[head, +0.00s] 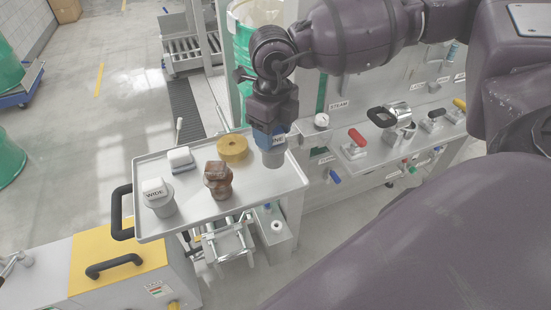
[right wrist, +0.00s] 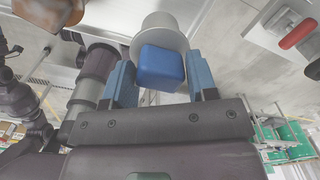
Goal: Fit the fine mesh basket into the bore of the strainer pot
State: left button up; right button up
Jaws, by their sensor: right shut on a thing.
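My right gripper (head: 270,130) points down and is shut on the blue handle of the fine mesh basket (head: 274,157). The basket is a grey cup, upright at the tray's right end; I cannot tell whether it touches the tray. In the right wrist view the blue handle (right wrist: 162,67) sits between the two fingers, with the grey cup (right wrist: 160,25) beyond it. A shiny metal cylinder (head: 400,114) with a black ring, on the bench at right, may be the strainer pot; its bore cannot be made out. My left gripper is not in view.
The tray (head: 190,222) carries a basket marked WIDE (head: 159,198), a reddish-brown part (head: 218,182), a yellow ring (head: 232,148) and a white-topped block (head: 180,159). A red-handled valve (head: 355,142) stands on the bench between tray and cylinder.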

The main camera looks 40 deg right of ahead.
jog(key=shift+r+p, duration=0.8)
jog(key=shift+r, duration=0.95)
jog(key=shift+f, duration=0.1)
